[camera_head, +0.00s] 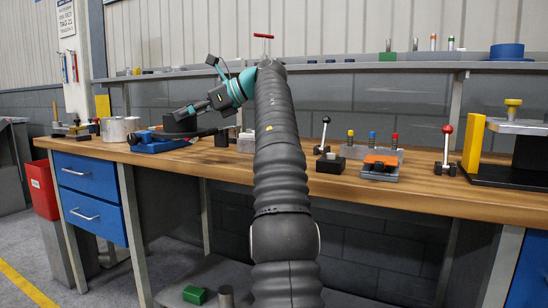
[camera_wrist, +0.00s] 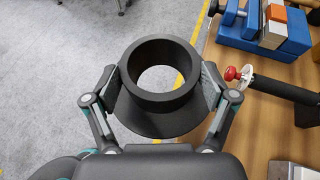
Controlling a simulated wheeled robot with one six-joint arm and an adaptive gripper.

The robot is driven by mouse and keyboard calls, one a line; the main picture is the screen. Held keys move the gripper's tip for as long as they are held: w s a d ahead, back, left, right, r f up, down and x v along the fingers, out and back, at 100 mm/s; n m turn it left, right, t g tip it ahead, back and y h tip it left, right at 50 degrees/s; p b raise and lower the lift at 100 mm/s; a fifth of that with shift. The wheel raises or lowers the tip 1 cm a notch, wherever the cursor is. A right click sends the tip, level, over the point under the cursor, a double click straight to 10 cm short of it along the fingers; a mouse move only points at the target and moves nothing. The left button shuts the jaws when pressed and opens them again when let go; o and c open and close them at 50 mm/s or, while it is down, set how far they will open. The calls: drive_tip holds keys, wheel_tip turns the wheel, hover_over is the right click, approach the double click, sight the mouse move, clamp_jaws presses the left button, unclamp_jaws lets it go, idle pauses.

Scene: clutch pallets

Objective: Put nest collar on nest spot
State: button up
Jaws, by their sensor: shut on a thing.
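The nest collar, a dark grey ring with a wide flange (camera_wrist: 160,122), is held between the two fingers of my gripper (camera_wrist: 160,88) in the wrist view. The fingers press on it from both sides, and its round opening faces the camera. In the head view the collar (camera_head: 180,121) shows as a dark cylinder at the end of my gripper (camera_head: 196,110), over the left part of the bench. It appears above the blue fixture (camera_head: 152,145); the gap cannot be judged. I cannot make out a marked nest spot in either view.
The wooden bench (camera_head: 225,166) carries silvery cylinders (camera_head: 118,129) at left. A black-knobbed lever (camera_head: 324,136), an orange-topped fixture (camera_head: 380,165) and a red-knobbed lever (camera_head: 446,150) stand right of my arm. In the wrist view, a red knob (camera_wrist: 232,73) lies close beside my right finger.

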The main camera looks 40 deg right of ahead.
drive_tip(key=s+d+r+m+t+h+p, duration=0.15)
drive_tip(key=s+d+p, duration=0.25)
drive_tip(key=s+d, duration=1)
drive_tip(key=s+d+r+m+t+h+p, duration=0.1)
drive_tip(key=s+d+r+m+h+p, duration=0.15)
drive_tip(key=s+d, duration=1.1)
drive_tip(key=f+x, duration=0.1)
drive_tip(key=x, duration=0.3)
drive_tip(key=s+x, duration=0.1)
drive_tip(key=x, duration=0.3)
drive_tip(key=f+x, duration=0.1)
drive_tip(key=x, duration=0.4)
drive_tip(key=shift+s+a+f, duration=0.1)
drive_tip(key=shift+a+f, duration=0.05)
drive_tip(key=shift+f, duration=0.2)
drive_tip(key=shift+f+b, duration=0.5)
drive_tip(key=shift+f, duration=1.55)
drive_tip(key=shift+f, duration=0.25)
drive_tip(key=o, duration=1.2)
